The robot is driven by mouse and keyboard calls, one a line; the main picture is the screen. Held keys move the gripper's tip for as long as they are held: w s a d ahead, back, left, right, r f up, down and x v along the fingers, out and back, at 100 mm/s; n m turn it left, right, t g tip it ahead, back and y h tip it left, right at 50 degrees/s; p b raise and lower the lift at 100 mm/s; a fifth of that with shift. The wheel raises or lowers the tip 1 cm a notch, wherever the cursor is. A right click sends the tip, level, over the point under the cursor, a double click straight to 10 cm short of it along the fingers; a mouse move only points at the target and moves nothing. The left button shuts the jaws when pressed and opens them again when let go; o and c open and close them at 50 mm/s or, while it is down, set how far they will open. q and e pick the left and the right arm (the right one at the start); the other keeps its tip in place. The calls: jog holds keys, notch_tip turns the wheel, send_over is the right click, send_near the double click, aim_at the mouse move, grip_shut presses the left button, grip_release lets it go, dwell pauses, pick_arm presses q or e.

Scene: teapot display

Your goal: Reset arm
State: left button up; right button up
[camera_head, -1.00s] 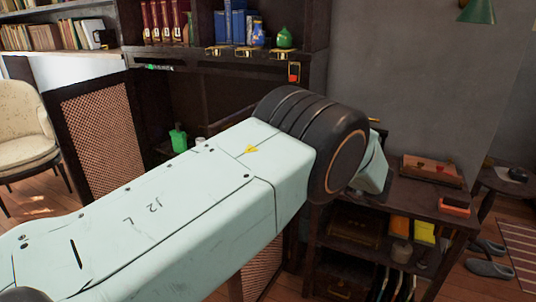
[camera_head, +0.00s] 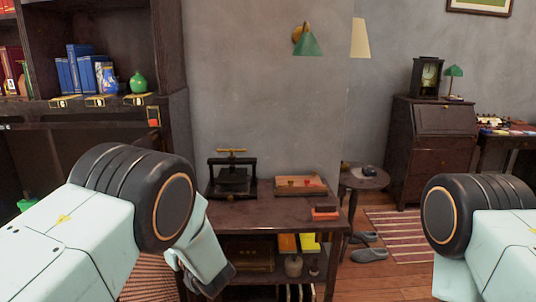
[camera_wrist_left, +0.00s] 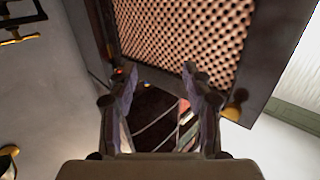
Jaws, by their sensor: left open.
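My left gripper (camera_wrist_left: 160,80) shows in the left wrist view with its two fingers spread apart and nothing between them. Beyond the fingers are a woven lattice panel (camera_wrist_left: 185,35) and a dark opening.
A black press (camera_head: 233,180) and a wooden box (camera_head: 300,185) stand on the side table. Left of it, a dark bookcase (camera_head: 170,60) holds blue books (camera_head: 75,70), a blue vessel (camera_head: 107,78) and a green one (camera_head: 138,83). Floor shows between the side table and my right arm.

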pick_arm(q)
jog(key=s+d+f+m+g+h, duration=0.3)
jog(key=s+f+m+h, duration=0.5)
jog(key=s+f, duration=1.05)
jog(key=s+f+g+h, duration=0.2)
jog(key=s+g, duration=0.2)
jog(key=s, duration=1)
jog(key=s+d+f+g+h, duration=0.1)
jog(key=s+f+g+h, duration=0.2)
jog(key=s, duration=1.2)
jog(key=shift+d+f+m+g, duration=0.2)
jog(key=shift+m+g, duration=0.2)
jog(key=shift+g, duration=0.6)
jog(key=shift+a, duration=0.1)
